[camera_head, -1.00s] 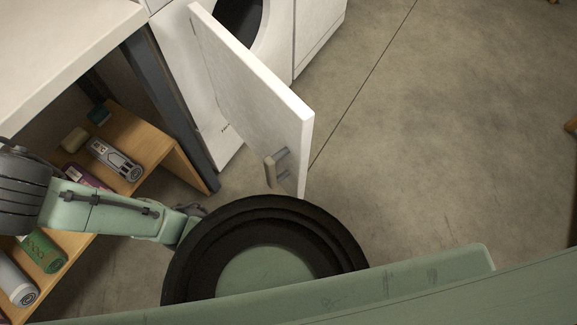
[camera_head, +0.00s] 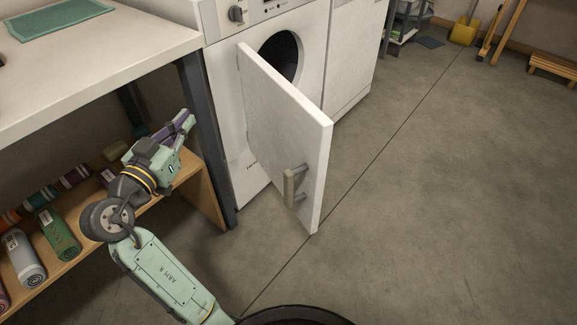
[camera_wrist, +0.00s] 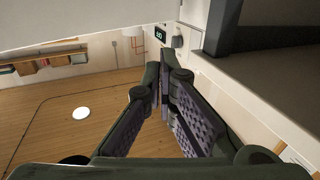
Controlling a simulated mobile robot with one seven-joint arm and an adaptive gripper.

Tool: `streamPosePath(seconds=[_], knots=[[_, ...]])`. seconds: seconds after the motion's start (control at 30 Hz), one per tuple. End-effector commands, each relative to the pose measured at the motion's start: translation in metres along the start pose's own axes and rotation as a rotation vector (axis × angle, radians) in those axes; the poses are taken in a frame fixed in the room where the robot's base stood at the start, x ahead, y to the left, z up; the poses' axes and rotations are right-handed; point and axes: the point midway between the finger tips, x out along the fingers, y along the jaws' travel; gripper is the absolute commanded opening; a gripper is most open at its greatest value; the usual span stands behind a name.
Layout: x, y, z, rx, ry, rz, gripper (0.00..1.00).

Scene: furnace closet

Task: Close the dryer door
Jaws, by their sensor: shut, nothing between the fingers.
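The dryer door (camera_head: 284,130) is a white panel standing wide open in the head view, hinged at its left edge. Its grey handle (camera_head: 291,187) is near the free edge, on the face turned to me. Behind it is the white dryer (camera_head: 226,100) with its dark round opening (camera_head: 279,57). My gripper (camera_head: 188,119) is left of the door, beside the table leg and apart from the door. In the wrist view my gripper (camera_wrist: 164,75) has its fingertips together with nothing between them. The door and handle do not show in the wrist view.
A white-topped table (camera_head: 110,62) stands left of the dryer, with a dark leg (camera_head: 207,145) close to my gripper. The floor (camera_head: 420,200) right of the door is clear.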

Motion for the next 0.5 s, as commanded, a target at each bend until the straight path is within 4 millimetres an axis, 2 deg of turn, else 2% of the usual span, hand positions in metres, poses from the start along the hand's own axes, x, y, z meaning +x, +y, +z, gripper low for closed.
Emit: streamPosePath(seconds=[0.03, 0.1, 0.2, 0.3, 0.37, 0.5], knots=[[0.001, 0.029, 0.034, -0.020, -0.036, 0.144, 0.00], [-0.006, 0.070, 0.061, -0.023, -0.057, 0.339, 0.00], [-0.022, 0.112, 0.084, -0.013, -0.052, 0.549, 0.00], [-0.036, 0.134, 0.094, 0.000, -0.035, 0.669, 0.00], [-0.040, 0.141, 0.096, 0.004, -0.028, 0.704, 0.00], [-0.034, 0.151, 0.096, 0.008, -0.025, 0.724, 0.00]])
